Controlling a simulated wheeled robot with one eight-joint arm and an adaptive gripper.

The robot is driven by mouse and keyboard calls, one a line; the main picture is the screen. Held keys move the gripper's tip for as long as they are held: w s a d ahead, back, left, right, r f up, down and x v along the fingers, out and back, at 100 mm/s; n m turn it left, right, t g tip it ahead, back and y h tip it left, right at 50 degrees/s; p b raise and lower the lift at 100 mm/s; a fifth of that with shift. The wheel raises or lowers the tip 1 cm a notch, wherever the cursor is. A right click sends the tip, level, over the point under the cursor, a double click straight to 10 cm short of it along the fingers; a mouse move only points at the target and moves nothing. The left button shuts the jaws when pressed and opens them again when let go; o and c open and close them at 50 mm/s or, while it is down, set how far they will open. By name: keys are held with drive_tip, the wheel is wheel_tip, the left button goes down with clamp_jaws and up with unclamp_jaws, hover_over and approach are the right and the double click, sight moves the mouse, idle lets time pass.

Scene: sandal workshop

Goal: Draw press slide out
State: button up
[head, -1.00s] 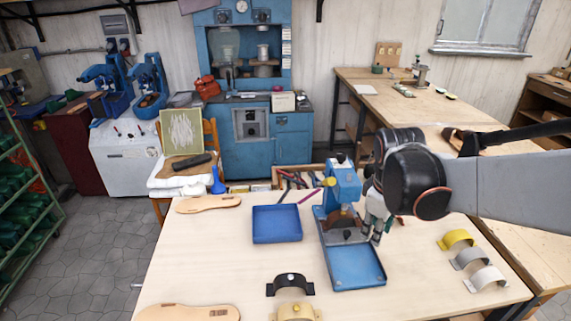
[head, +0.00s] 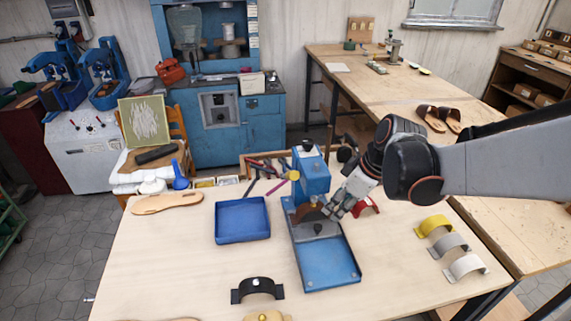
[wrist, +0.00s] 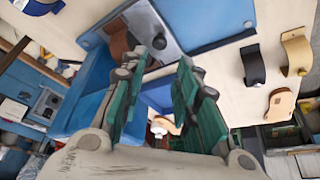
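The small blue press (head: 312,178) stands on the light wooden table. A grey slide plate (head: 321,240) with a dark knob (head: 318,228) lies at its foot, behind the empty front of the blue bed (head: 330,269). A brown block sits under the press head. My gripper (head: 338,208) is tilted in from the right, close to the press and knob. In the wrist view, the green fingers of my gripper (wrist: 163,68) are apart with nothing held. The knob (wrist: 159,42) shows just beyond one fingertip; I cannot tell if they touch.
A blue tray (head: 242,236) lies left of the press. A red strap (head: 366,206) lies behind my gripper. Yellow (head: 433,225), grey and white straps lie at the right, and a black strap (head: 257,287) at the front. The table between press and right-hand straps is clear.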

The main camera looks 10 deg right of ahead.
sight(318, 226)
drive_tip(key=b+x, duration=0.3)
drive_tip(key=x, duration=0.7)
drive_tip(key=shift+w+f, duration=0.2)
drive_tip(key=shift+f, duration=0.2)
drive_tip(key=shift+c, duration=0.3)
